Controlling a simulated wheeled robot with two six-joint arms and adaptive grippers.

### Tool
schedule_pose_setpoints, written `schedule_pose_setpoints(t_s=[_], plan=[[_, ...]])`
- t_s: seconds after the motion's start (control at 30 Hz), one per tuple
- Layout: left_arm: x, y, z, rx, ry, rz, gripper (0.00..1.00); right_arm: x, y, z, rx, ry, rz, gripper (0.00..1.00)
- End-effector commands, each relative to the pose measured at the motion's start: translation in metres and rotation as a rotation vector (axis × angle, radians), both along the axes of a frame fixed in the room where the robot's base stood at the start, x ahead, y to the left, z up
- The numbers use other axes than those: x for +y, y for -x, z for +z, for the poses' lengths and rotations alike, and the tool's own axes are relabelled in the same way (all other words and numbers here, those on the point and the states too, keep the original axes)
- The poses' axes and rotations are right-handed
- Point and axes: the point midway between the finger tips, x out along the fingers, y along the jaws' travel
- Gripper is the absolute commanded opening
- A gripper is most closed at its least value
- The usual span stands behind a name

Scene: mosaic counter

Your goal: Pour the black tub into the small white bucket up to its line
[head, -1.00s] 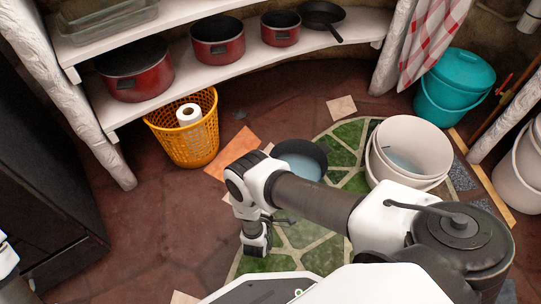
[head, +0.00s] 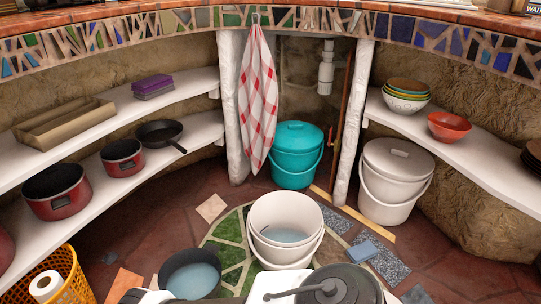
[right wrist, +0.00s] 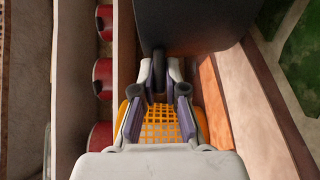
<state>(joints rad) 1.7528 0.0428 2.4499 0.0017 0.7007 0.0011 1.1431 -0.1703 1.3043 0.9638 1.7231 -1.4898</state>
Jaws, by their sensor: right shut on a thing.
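The black tub (head: 190,278) holds pale bluish liquid and looks upright in the head view. It stands left of the open white bucket (head: 262,243), with a gap between their rims. The bucket has pale liquid inside; I cannot make out a fill line. In the right wrist view my right gripper (right wrist: 160,78) is shut on a narrow dark part of the black tub, whose dark side (right wrist: 195,25) fills the top. My left gripper is out of view.
A teal lidded bucket (head: 295,160) stands behind the white bucket. A lidded white bucket (head: 395,185) stands at right. A yellow basket (head: 70,290) is at lower left. Shelves (head: 120,190) curve along both sides.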

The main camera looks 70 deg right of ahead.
Motion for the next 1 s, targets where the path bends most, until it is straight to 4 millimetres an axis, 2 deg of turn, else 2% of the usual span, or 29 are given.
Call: schedule_pose_setpoints(t_s=[0.03,0.17,0.33,0.5,0.6,0.87,1.0], plan=[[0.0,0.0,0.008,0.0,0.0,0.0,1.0,-0.013,-0.005,0.014,-0.006,0.01,-0.015,0.0],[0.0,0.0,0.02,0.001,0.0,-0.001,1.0,-0.05,-0.02,0.043,-0.008,0.021,-0.057,0.0],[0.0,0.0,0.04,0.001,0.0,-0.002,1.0,-0.113,-0.036,0.091,-0.009,0.03,-0.133,0.0],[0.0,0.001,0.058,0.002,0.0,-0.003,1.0,-0.173,-0.043,0.136,-0.008,0.024,-0.209,0.0],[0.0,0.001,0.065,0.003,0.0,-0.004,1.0,-0.198,-0.043,0.156,-0.007,0.017,-0.244,0.0],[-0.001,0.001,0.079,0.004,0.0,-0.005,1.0,-0.244,-0.04,0.193,-0.008,-0.003,-0.308,0.0],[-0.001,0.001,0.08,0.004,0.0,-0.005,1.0,-0.271,-0.023,0.188,-0.005,0.005,-0.368,0.0]])
